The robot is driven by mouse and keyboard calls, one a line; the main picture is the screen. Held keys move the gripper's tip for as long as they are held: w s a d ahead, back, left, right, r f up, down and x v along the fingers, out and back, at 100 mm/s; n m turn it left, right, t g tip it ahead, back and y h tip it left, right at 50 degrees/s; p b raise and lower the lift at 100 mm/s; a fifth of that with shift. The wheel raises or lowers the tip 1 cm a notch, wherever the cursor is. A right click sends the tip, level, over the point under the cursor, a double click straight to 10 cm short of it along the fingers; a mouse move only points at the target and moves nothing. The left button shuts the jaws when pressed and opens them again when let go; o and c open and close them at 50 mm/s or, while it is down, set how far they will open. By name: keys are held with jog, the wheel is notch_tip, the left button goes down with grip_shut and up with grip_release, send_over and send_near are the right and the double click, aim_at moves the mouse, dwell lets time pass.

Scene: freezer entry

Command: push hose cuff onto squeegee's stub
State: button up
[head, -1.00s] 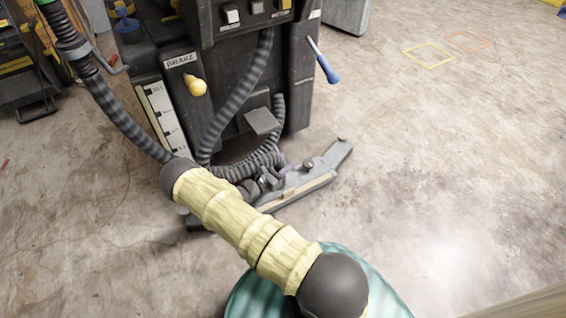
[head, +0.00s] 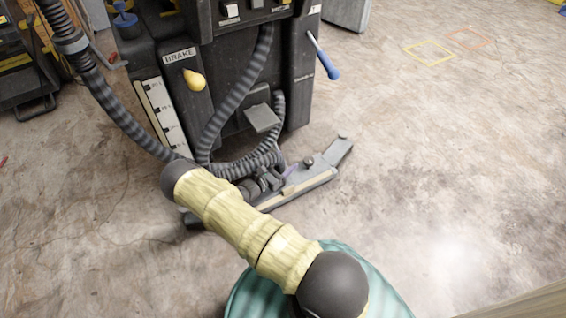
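The squeegee (head: 312,184) is a long, low bar with a pale strip, lying on the floor at the foot of a dark cleaning machine. My arm hides part of its left side. A grey ribbed hose (head: 232,168) loops low behind my arm toward the squeegee. Its cuff and the squeegee's stub cannot be made out clearly among small dark parts and a purple bit by the bar. My arm crosses in front of the squeegee. My gripper cannot be told apart from those dark parts, and its fingers are not clearly visible.
The dark machine (head: 298,90) stands behind the squeegee, with a yellow brake knob (head: 193,80) and a blue-handled lever (head: 328,62). Another ribbed hose (head: 115,110) hangs at left. The floor at right is clear, with yellow and orange outlines marked farther back.

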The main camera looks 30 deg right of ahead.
jog(key=shift+s+a+r+p, duration=0.1)
jog(key=shift+a+p, duration=0.3)
jog(key=shift+a, duration=0.15)
jog(key=p+v, duration=0.6)
jog(key=v, duration=1)
jog(key=shift+s+a, duration=0.1)
